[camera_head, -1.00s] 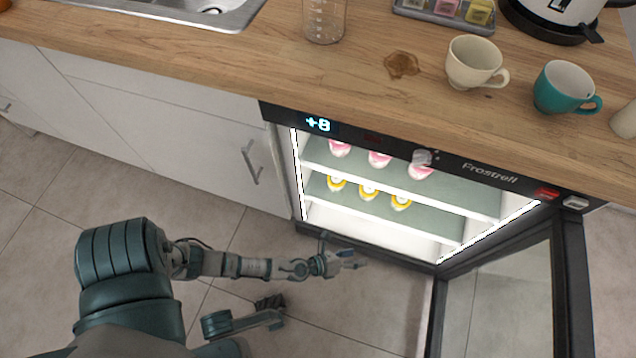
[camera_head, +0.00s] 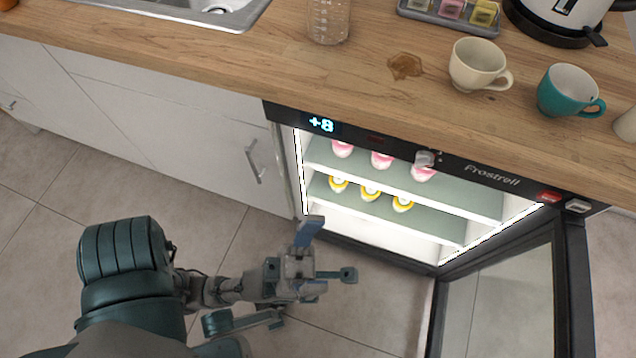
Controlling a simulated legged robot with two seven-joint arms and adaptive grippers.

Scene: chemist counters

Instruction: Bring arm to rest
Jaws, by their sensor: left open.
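My left arm comes in from the lower left, over the floor. My left gripper (camera_head: 331,250) is at its end, in front of the open fridge (camera_head: 385,235), with its two fingers spread apart and nothing between them. One finger points up toward the fridge's lower left corner and the other points right. In the picture the upper finger overlaps the fridge's bottom edge; I cannot tell whether it touches. My right gripper does not show.
The fridge door (camera_head: 510,295) stands open at the right. Pink-topped items (camera_head: 381,160) and yellow-ringed items (camera_head: 370,191) stand on its shelves. Above, the wooden counter (camera_head: 200,58) carries a cream cup (camera_head: 476,62), a teal cup (camera_head: 567,90), a kettle and a brown spill (camera_head: 404,66).

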